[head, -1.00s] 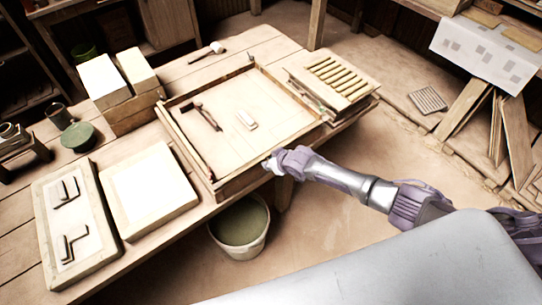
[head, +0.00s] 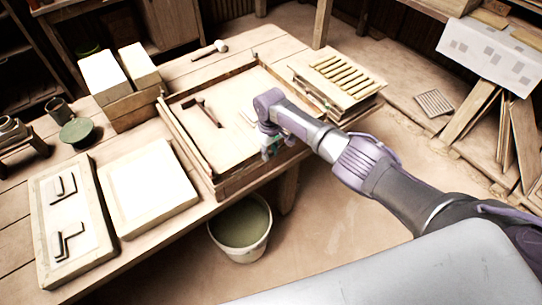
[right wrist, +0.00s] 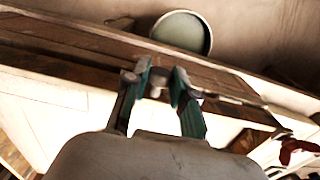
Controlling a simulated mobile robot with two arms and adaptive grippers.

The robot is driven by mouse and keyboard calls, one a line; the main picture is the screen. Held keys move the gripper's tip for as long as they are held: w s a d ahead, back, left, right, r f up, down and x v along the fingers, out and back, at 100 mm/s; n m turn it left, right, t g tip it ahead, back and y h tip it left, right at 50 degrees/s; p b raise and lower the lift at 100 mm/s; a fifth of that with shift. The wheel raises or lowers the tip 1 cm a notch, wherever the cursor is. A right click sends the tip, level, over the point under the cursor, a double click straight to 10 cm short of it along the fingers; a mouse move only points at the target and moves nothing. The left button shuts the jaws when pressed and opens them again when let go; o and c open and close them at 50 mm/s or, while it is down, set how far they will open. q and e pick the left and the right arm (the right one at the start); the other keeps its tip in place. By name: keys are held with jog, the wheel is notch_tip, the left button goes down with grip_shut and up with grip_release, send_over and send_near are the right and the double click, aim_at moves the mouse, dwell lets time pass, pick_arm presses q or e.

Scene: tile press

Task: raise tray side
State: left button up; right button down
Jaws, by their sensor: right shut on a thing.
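A shallow wooden tray (head: 187,142) lies on the workbench with its low walls around a pale floor. Its front side (head: 236,180) runs along the bench edge; this wooden board also crosses the right wrist view (right wrist: 75,48). My right gripper (head: 270,150) reaches over the tray's front side, pointing down. In the right wrist view its two green-lined fingers (right wrist: 160,82) are shut on a small grey knob-like part at the tray side. The arm hides part of the front side and the tray's right floor. My left gripper is not in view.
A dark hammer-like tool (head: 207,112) lies in the tray, beside a pale block mostly hidden by my gripper. A slatted stack (head: 340,78) adjoins the tray's right. White slabs (head: 148,190) lie to the left. A bucket (head: 240,228) stands on the floor below the front edge.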

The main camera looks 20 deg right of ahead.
dwell(0.5)
jog(key=c, duration=1)
grip_release()
jog(key=shift+o, duration=0.2)
notch_tip(320, 180, up, 12)
jog(key=shift+w, duration=0.15)
jog(key=shift+a+f, duration=0.1)
